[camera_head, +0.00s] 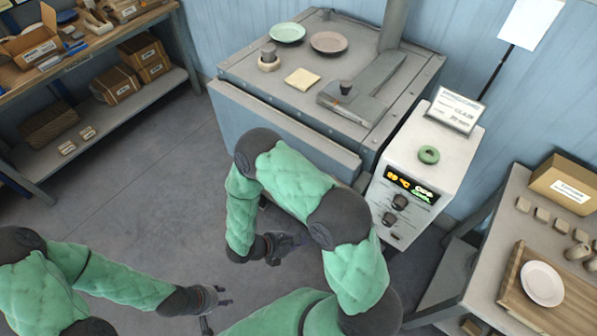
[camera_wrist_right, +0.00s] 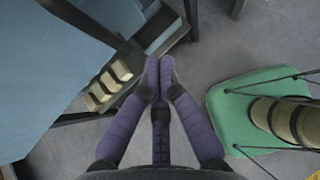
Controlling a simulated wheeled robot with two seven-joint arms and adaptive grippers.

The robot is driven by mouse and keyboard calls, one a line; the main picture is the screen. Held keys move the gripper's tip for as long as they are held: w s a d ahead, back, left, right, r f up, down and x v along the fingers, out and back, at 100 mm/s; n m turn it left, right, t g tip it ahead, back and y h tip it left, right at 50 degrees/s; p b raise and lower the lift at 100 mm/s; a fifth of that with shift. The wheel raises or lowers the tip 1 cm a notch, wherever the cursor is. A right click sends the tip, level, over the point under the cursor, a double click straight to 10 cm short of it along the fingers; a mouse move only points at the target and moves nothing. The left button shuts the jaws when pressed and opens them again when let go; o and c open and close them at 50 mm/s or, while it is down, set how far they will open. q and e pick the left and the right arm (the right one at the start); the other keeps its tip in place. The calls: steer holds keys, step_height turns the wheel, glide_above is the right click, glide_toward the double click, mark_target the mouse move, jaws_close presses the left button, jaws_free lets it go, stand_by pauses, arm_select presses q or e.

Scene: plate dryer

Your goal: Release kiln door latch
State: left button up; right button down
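The kiln is a large grey metal box (camera_head: 245,78) against the blue wall in the head view. On its top, a long grey raised bar (camera_head: 378,75) and a small black knob (camera_head: 345,88) show toward the right. I cannot tell whether these are the latch. My right arm hides part of the kiln's front. My right gripper (camera_head: 288,244) hangs low before the kiln, away from its top; in the right wrist view its purple fingers (camera_wrist_right: 160,62) meet at the tips with nothing visible between. My left gripper (camera_head: 222,296) is low over the floor, its fingers too small to judge.
A white control box (camera_head: 435,155) with a lit display stands right of the kiln. A green plate (camera_head: 287,33) and a pink plate (camera_head: 328,42) lie on the kiln. A shelf (camera_head: 110,110) stands left, a table (camera_head: 485,235) right. The left floor is clear.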

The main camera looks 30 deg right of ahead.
arm_select(q)
step_height(320, 180, up, 4)
steer(key=p, duration=0.3)
steer(key=shift+r, duration=0.1)
arm_select(e)
steer(key=w+a+r+n+t+h, duration=0.1)
steer(key=w+r+n+t+h, duration=0.1)
steer(key=w+r+t, duration=0.4)
steer(key=w+r+n, duration=0.1)
steer(key=w+r, duration=0.2)
steer(key=r, duration=0.1)
steer(key=shift+w+a+t+h, duration=0.3)
steer(key=shift+a, duration=0.05)
steer(key=shift+d+r, duration=0.1)
steer(key=x, duration=1)
arm_select(q)
steer(key=shift+r+p, duration=1)
steer(key=shift+r, duration=0.1)
arm_select(e)
steer(key=shift+s+r, duration=0.1)
steer(key=shift+r, duration=1.9)
arm_select(q)
steer(key=shift+f, duration=0.1)
